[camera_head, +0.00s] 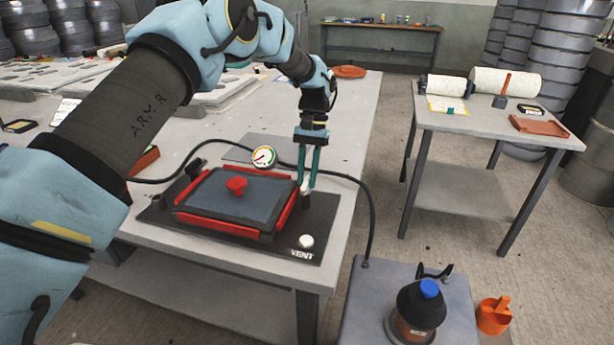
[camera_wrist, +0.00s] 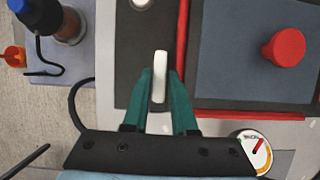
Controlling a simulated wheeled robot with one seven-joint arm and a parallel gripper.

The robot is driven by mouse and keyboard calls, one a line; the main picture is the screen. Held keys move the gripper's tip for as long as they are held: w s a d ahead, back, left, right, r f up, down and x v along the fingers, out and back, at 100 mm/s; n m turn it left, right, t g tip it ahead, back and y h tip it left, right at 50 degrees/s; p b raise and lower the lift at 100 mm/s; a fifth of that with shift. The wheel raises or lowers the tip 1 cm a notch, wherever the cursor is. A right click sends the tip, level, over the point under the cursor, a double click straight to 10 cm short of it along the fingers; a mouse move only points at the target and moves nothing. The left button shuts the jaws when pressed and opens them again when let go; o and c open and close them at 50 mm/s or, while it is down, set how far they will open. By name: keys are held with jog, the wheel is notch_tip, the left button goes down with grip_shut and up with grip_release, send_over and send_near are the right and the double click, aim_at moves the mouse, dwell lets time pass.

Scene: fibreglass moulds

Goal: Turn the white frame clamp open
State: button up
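The white frame clamp (camera_wrist: 160,66) is a slim upright-looking bar in the wrist view, beside the red edge of the frame. In the head view it is a small pale piece (camera_head: 304,188) at the frame's right side, mostly hidden by my fingers. My gripper (camera_head: 307,176) points down there with its green fingers close together. In the wrist view the fingers (camera_wrist: 160,88) lie along both sides of the clamp with almost no gap and appear shut on it. The red-edged frame (camera_head: 283,212) lies on a dark base plate (camera_head: 323,215).
A red knob (camera_head: 236,185) stands on the frame's grey panel. A pressure gauge (camera_head: 263,156) is behind it, and a white vent knob (camera_head: 306,241) in front. A black hose (camera_head: 368,200) runs right to a low stand with a blue-capped pot (camera_head: 420,305).

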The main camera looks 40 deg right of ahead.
jog(key=o, duration=0.3)
jog(key=shift+o, duration=0.2)
jog(key=b+v, duration=0.2)
jog(key=v, duration=0.8)
jog(key=shift+r, duration=0.4)
jog(key=shift+w+d, duration=0.1)
jog(key=shift+d, duration=0.05)
jog(key=shift+w, duration=0.1)
